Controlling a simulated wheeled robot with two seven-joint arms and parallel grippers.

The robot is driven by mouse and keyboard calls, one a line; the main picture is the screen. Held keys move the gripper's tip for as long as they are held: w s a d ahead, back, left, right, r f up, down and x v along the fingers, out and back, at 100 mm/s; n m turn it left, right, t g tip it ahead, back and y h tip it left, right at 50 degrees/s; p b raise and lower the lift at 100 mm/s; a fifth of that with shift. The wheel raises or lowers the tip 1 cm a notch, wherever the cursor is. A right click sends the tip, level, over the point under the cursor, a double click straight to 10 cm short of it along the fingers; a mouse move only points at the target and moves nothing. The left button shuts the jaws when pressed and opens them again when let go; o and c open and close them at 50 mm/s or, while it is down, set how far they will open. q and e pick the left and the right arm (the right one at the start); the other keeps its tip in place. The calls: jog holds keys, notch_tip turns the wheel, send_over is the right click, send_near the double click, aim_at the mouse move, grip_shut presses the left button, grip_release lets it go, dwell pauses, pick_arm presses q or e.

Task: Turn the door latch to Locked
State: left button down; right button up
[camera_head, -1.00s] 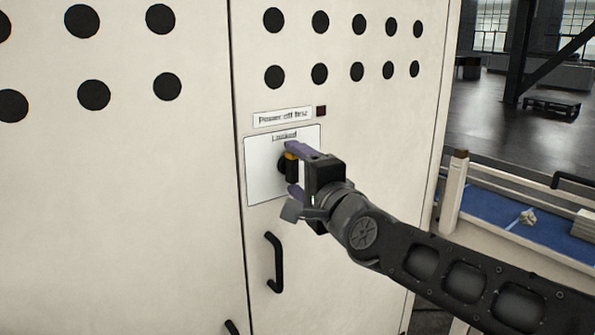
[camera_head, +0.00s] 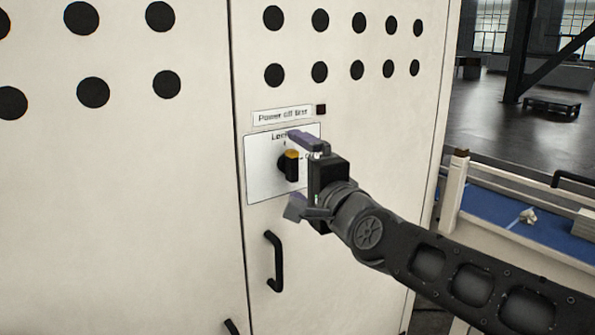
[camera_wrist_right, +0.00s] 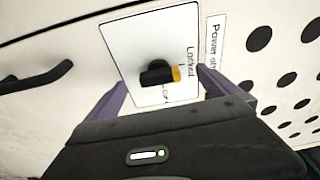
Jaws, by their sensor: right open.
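The door latch (camera_head: 290,167) is a black knob with a yellow end, on a white plate (camera_head: 262,180) on the cabinet door. Its yellow end points up, toward the "Locked" label, which is partly hidden by a finger in the head view. In the right wrist view the latch (camera_wrist_right: 158,75) has its yellow end turned toward the "Locked" text. My right gripper (camera_head: 300,173) is open in front of the plate, one purple finger above the latch and one below. It seems clear of the knob. My left gripper is not in view.
A "Power off first" label (camera_head: 283,115) and a small dark square (camera_head: 321,109) sit above the plate. A black door handle (camera_head: 274,262) stands out below it. To the right are a white post (camera_head: 454,190) and a blue surface (camera_head: 500,212).

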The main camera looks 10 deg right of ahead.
jog(key=s, duration=0.1)
jog(key=s+d+b, duration=0.1)
jog(key=s, duration=0.1)
jog(key=s+d+b, duration=0.1)
jog(key=s, duration=0.1)
dwell(0.5)
dwell(0.3)
